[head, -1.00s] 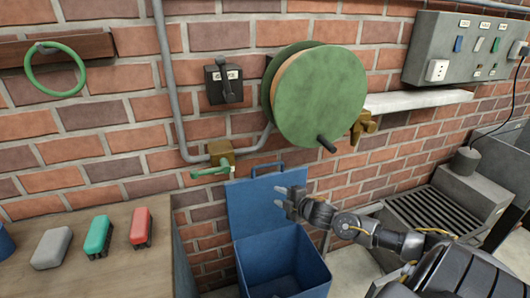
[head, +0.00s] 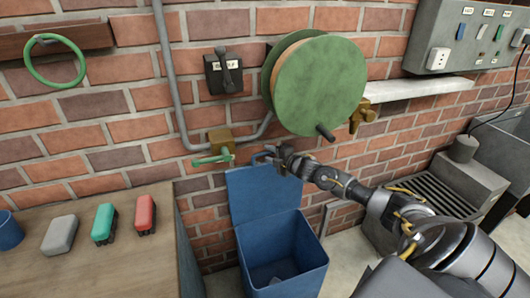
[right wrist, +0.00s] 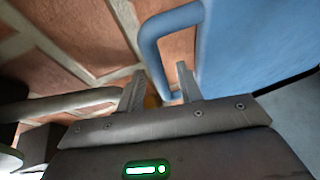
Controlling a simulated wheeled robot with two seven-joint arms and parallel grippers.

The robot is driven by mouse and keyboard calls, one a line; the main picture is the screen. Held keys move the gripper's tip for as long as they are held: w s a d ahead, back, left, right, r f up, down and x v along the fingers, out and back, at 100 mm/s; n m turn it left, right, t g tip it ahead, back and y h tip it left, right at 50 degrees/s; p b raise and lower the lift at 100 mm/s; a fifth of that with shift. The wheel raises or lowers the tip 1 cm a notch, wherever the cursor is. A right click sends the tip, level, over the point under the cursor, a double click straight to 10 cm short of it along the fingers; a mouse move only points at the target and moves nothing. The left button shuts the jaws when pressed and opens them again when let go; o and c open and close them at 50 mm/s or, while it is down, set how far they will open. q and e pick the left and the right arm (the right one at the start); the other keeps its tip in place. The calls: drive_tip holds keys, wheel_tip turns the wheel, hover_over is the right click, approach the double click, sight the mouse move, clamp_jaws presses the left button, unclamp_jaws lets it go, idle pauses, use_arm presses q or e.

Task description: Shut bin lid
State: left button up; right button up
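The blue bin (head: 308,282) stands on the floor against the brick wall. Its blue lid (head: 258,200) is open, standing upright at the back of the bin. My right gripper (head: 264,155) is at the lid's top edge and largely covers the handle in the head view. In the right wrist view, the blue lid handle (right wrist: 152,50) reaches down between the two spread fingers of my right gripper (right wrist: 160,85). The fingers stand apart and I see no clear grip on the bar. The lid's panel (right wrist: 255,40) is at the right there. My left gripper is not in view.
A grey grated unit (head: 425,215) stands right.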

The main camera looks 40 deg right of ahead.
drive_tip(key=w, duration=0.3)
drive_tip(key=shift+a+f, duration=0.15)
drive_tip(key=shift+f, duration=0.1)
clamp_jaws()
